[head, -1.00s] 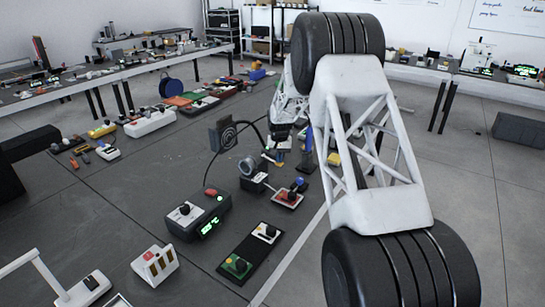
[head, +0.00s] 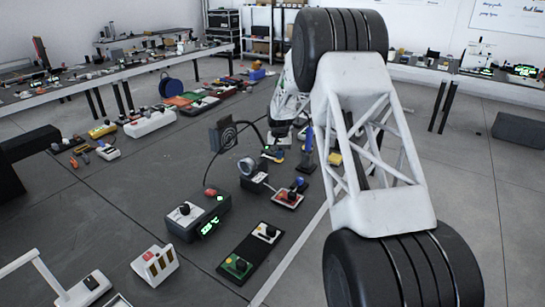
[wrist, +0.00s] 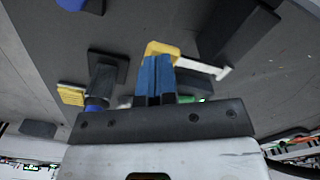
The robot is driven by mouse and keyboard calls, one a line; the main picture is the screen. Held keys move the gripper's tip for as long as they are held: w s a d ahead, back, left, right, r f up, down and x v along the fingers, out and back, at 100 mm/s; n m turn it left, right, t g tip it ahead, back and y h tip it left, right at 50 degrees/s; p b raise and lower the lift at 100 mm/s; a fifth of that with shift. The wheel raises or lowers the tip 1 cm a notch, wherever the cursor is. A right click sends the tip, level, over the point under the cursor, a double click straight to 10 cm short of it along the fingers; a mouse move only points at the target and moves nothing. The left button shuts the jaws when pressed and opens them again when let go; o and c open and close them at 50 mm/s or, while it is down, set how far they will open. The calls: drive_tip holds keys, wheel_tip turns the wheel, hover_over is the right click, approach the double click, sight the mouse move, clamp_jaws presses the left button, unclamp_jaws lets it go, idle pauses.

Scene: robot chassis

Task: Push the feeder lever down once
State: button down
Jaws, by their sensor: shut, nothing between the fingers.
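My gripper (wrist: 157,80) shows in the wrist view as two blue fingers pressed together, with nothing between them. Beyond the fingertips lies a yellow part (wrist: 158,47) with a white bar (wrist: 203,66) running from it to the right. The fingertips overlap the yellow part in the picture; I cannot tell whether they touch. I cannot tell for sure which part is the feeder lever. My fingertips are not clear in the head view.
A black post with a blue end (wrist: 97,90) stands beside the gripper, with a yellow block (wrist: 70,95) close to it. A dark box (wrist: 236,28) lies on the other side. In the head view a red joystick pad (head: 288,199) and a grey control box (head: 193,217) are nearer.

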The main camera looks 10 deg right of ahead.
drive_tip(key=shift+r, duration=1.65)
drive_tip(key=shift+r, duration=0.1)
drive_tip(key=shift+s+a+r, duration=0.1)
drive_tip(key=shift+s+r, duration=0.3)
drive_tip(key=shift+r, duration=0.1)
drive_tip(key=s+a+r, duration=0.1)
drive_tip(key=s+r, duration=0.6)
drive_tip(key=s, duration=0.3)
drive_tip(key=s+a+r+n+t, duration=0.1)
drive_tip(key=s+a+r, duration=0.1)
drive_tip(key=s+r, duration=0.7)
drive_tip(key=s+a+r, duration=0.1)
drive_tip(key=s+r, duration=0.4)
drive_tip(key=s, duration=0.7)
drive_tip(key=s+a+f+n, duration=0.1)
drive_tip(key=s, duration=1.5)
drive_tip(key=s+a+f+t, duration=0.1)
drive_tip(key=s, duration=1.6)
drive_tip(key=shift+s+f+n+t, duration=0.25)
drive_tip(key=shift+n+t, duration=0.05)
drive_tip(key=shift+n, duration=0.1)
